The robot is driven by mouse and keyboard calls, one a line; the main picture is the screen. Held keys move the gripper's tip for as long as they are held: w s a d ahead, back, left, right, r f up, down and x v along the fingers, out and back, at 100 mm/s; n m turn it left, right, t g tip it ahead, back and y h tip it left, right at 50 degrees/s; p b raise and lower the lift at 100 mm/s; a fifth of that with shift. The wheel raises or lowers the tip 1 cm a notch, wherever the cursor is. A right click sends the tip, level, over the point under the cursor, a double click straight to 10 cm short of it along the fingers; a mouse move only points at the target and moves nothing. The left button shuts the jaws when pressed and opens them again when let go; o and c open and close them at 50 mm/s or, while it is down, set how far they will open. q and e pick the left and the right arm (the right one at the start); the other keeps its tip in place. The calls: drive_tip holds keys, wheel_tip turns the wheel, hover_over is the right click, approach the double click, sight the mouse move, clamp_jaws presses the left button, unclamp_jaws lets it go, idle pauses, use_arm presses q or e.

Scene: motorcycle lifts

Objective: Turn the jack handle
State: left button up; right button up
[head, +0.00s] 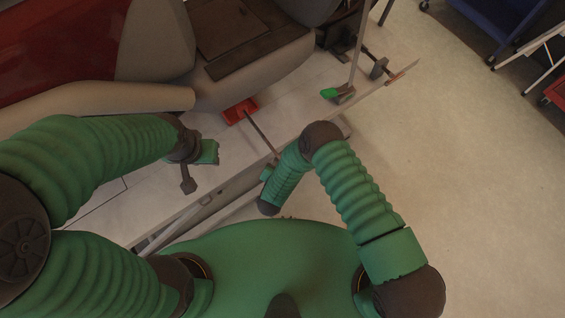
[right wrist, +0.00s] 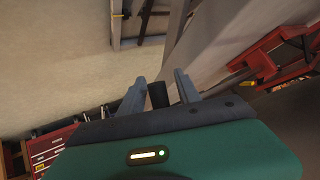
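A red jack (head: 241,110) sits on the light lift platform beside the motorcycle, and its thin handle (head: 262,134) slants down right toward my right gripper (head: 268,173). In the right wrist view the red jack (right wrist: 285,62) is at the right, with the handle rod (right wrist: 238,79) running left toward my right gripper (right wrist: 160,88). A dark cylindrical end (right wrist: 158,95) shows between its two spread fingers, with small gaps at both sides. My left gripper (head: 203,164) is over the platform, left of the jack handle and apart from it; its finger opening is unclear.
The motorcycle (head: 160,60) fills the upper left. A stand with a green foot (head: 329,93) is on the platform right of the jack. The platform edge runs diagonally below. A blue cart (head: 500,18) stands far right; the floor (head: 460,150) between is clear.

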drive_tip(key=p+v, duration=0.1)
drive_tip(key=v, duration=1.1)
